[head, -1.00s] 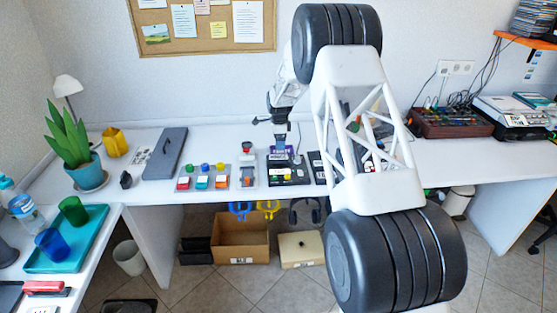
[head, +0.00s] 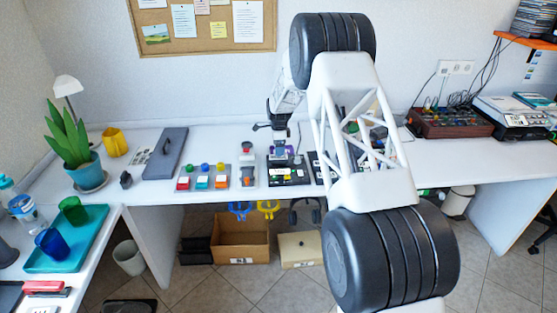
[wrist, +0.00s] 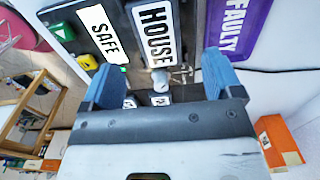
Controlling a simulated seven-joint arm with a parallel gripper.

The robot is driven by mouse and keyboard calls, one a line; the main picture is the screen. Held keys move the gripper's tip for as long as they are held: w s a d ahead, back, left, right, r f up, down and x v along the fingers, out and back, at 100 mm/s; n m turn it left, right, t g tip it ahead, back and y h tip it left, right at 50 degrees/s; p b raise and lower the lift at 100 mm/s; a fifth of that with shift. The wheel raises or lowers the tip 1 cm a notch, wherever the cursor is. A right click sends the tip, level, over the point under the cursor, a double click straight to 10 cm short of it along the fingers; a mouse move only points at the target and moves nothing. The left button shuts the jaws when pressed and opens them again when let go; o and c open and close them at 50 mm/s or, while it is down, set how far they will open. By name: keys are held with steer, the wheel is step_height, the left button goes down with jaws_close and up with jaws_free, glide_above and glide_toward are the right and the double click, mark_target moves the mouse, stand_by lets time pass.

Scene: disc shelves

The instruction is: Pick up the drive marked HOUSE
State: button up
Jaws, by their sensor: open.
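The drive marked HOUSE (wrist: 154,36) is a dark block with a white label, at the top middle of the wrist view. It lies between a drive marked SAFE (wrist: 100,31) on its left and a purple drive marked FAULTY (wrist: 231,26) on its right. A small pale knob-like part shows just below the HOUSE label. My gripper (wrist: 160,80) is open, with its blue fingers on either side of the HOUSE drive's lower end in the picture. Whether they touch anything I cannot tell. In the head view my gripper (head: 280,153) is above the drives, which are too small to read there.
Left of the drives are a grey panel with coloured buttons (head: 203,183) and a dark flat case (head: 166,154). An orange box (wrist: 279,140) shows at lower right in the wrist view. A cardboard box (head: 241,243) stands under the table.

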mark_target(278, 159)
steer(key=shift+s+a+f, duration=0.1)
steer(key=shift+f, duration=2.45)
steer(key=shift+c, duration=0.4)
steer(key=c, duration=1)
